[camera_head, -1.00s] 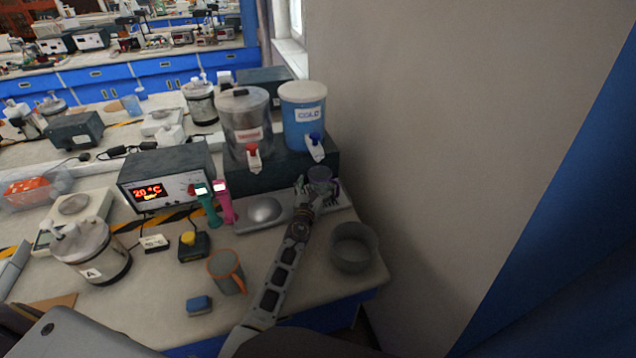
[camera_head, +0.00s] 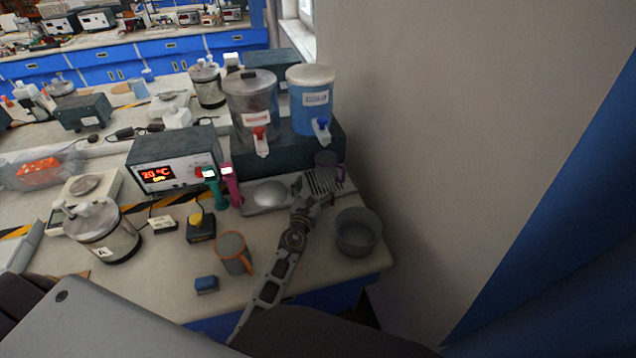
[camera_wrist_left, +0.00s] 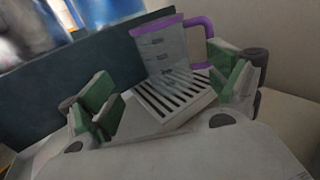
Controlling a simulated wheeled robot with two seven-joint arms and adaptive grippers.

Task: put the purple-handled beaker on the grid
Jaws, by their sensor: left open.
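The purple-handled beaker (camera_head: 328,166) stands at the far end of the slotted grid (camera_head: 322,183), below the blue-and-white container. In the left wrist view the clear beaker (camera_wrist_left: 165,52) has a purple rim and a purple handle on its right, and its base rests on the far part of the grid (camera_wrist_left: 172,97). My left gripper (camera_head: 311,193) is open and empty, its fingers short of the beaker. In the left wrist view the green-padded fingers (camera_wrist_left: 165,98) are spread wide on either side of the grid, apart from the beaker. My right gripper is not seen.
A grey pot (camera_head: 357,236) stands right of my left arm. An orange-handled cup (camera_head: 234,254) and a blue block (camera_head: 206,284) are left of it. A silver dome (camera_head: 270,194) sits left of the grid. Two dispensers on a dark block and the wall bound the space behind and right.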

